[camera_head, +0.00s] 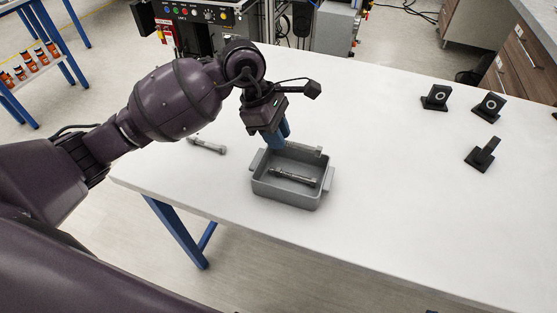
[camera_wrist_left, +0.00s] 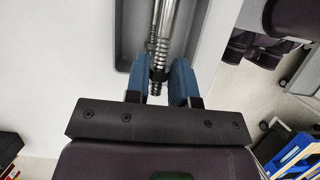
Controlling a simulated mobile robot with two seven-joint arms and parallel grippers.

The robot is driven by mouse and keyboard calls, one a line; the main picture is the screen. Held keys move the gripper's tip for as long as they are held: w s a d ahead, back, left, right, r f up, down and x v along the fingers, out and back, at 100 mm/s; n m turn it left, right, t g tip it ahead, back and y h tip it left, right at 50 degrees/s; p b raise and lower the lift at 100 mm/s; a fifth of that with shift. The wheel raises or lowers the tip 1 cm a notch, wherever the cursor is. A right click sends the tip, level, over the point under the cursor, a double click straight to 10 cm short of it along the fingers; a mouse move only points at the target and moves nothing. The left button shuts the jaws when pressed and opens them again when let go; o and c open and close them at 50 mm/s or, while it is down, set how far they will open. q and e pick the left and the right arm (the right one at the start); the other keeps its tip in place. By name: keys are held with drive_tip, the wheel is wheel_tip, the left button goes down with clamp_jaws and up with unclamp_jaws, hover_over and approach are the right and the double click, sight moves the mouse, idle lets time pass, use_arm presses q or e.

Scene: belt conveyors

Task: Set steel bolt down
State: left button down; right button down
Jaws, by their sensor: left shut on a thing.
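My left gripper (camera_head: 284,138) has blue fingers and points down at the far side of a grey bin (camera_head: 288,199). It is shut on a steel bolt (camera_wrist_left: 163,40), which shows between the blue fingers in the left wrist view and reaches out over the bin (camera_wrist_left: 128,45). In the head view the held bolt (camera_head: 306,149) appears along the bin's far rim; whether it touches the rim is unclear. A second steel bolt (camera_head: 293,177) lies inside the bin. Another bolt (camera_head: 207,146) lies on the white table, left of the bin. My right gripper is not in view.
The white table (camera_head: 400,200) is clear to the right of the bin and in front of it. Several black stands (camera_head: 483,154) are at the right. A control panel (camera_head: 195,15) stands behind the table, and a blue-legged rack with orange bottles (camera_head: 30,65) is at far left.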

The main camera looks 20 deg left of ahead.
sight(283, 173)
use_arm(q)
drive_tip(key=shift+f+b, duration=0.35)
drive_tip(key=shift+f, duration=3.95)
drive_tip(key=shift+f+b, duration=0.3)
drive_tip(key=shift+f, duration=0.2)
drive_tip(key=c, duration=1)
unclamp_jaws()
drive_tip(key=shift+r+p, duration=0.35)
drive_tip(key=shift+r, duration=0.2)
drive_tip(key=v, duration=1.2)
drive_tip(key=shift+d, duration=0.1)
